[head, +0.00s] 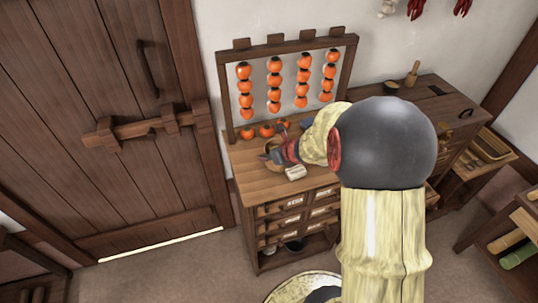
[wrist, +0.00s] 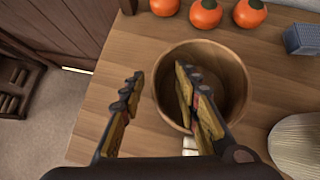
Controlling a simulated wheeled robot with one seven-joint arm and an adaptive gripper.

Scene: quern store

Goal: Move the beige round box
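The beige round box (wrist: 226,62) is an open, round wooden tub on the wooden counter top, seen from above in the wrist view. My gripper (wrist: 160,76) is open above the counter. Its right finger reaches over the box's opening, and its left finger is outside the box, so the left wall lies between them. I cannot tell whether either finger touches the wall. In the head view the box (head: 272,167) is mostly hidden by my gripper (head: 271,152).
Orange fruits (wrist: 205,13) sit behind the box, below a rack of hanging orange fruits (head: 274,83). A small blue-grey block (wrist: 303,39) is at the right. A pale rolled item (head: 295,172) and a ribbed oval thing (wrist: 300,146) lie close to the box. The counter's left part is clear.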

